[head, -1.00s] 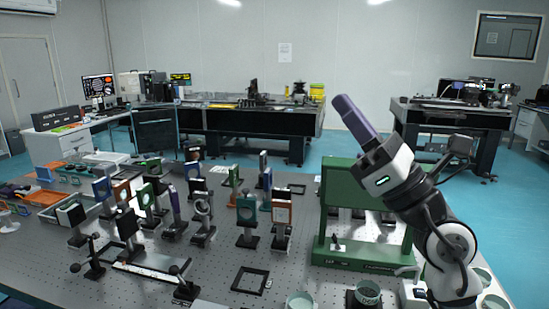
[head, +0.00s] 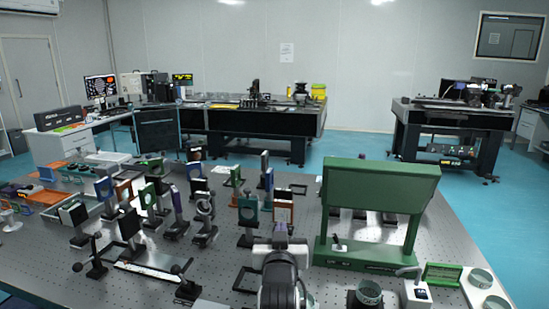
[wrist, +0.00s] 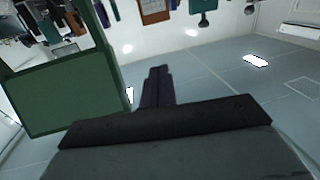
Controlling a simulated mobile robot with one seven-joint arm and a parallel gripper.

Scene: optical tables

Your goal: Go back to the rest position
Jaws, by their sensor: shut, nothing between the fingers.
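My gripper (head: 281,229) is low at the bottom middle of the head view, seen from behind above my white and black arm. Its purple fingers (wrist: 156,85) are together and empty in the wrist view, with only open room beyond them. The arm hides part of the table (head: 215,272) under it. No object touches the fingers.
A green frame (head: 382,184) stands right of my arm; it also shows at the left of the wrist view (wrist: 70,100). Several mounted optics, such as one on a black post (head: 248,212), stand to the left.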

